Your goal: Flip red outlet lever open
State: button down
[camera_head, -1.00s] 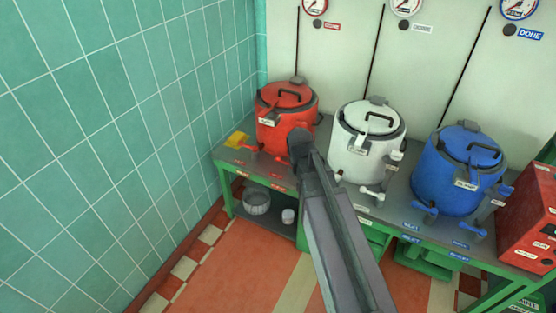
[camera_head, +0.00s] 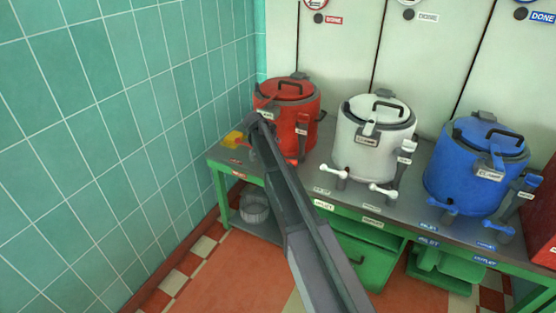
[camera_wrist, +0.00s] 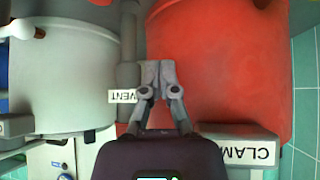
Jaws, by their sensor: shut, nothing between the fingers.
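The red kettle (camera_head: 287,95) stands at the left end of the bench; its body (camera_wrist: 215,60) fills the right half of the wrist view. Small red fittings show low at its front beside my arm, but my arm covers part of that area and I cannot make out the outlet lever or its position. My gripper (camera_wrist: 158,72) is shut and empty, in front of the red kettle beside a grey vertical fitting with a VENT label (camera_wrist: 122,97). In the head view my arm hides the fingers. Contact cannot be told.
A white kettle (camera_head: 371,145) and a blue kettle (camera_head: 470,175) stand to the right, with levers at their fronts. A yellow block (camera_head: 233,139) lies at the bench's left end. A grey pot (camera_head: 255,208) is on the lower shelf. A tiled wall (camera_head: 100,150) bounds the left.

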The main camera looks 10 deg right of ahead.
jog(key=shift+w+a+f, duration=0.1)
jog(key=shift+w+f, duration=0.05)
jog(key=shift+w, duration=0.25)
jog(key=shift+w+a+f, duration=0.1)
jog(key=shift+w, duration=0.3)
jog(key=shift+d+f, duration=0.1)
jog(key=shift+b+x, duration=0.75)
jog(key=shift+b, duration=0.05)
jog(key=b+x, duration=0.6)
jog(key=x, duration=0.2)
jog(key=shift+w+d+f, duration=0.1)
jog(key=shift+w+f, duration=0.05)
jog(key=shift+w, duration=0.1)
jog(key=shift+s+a+f+b, duration=0.1)
jog(key=shift+s+a+b, duration=0.2)
jog(key=shift+s+a, duration=1.1)
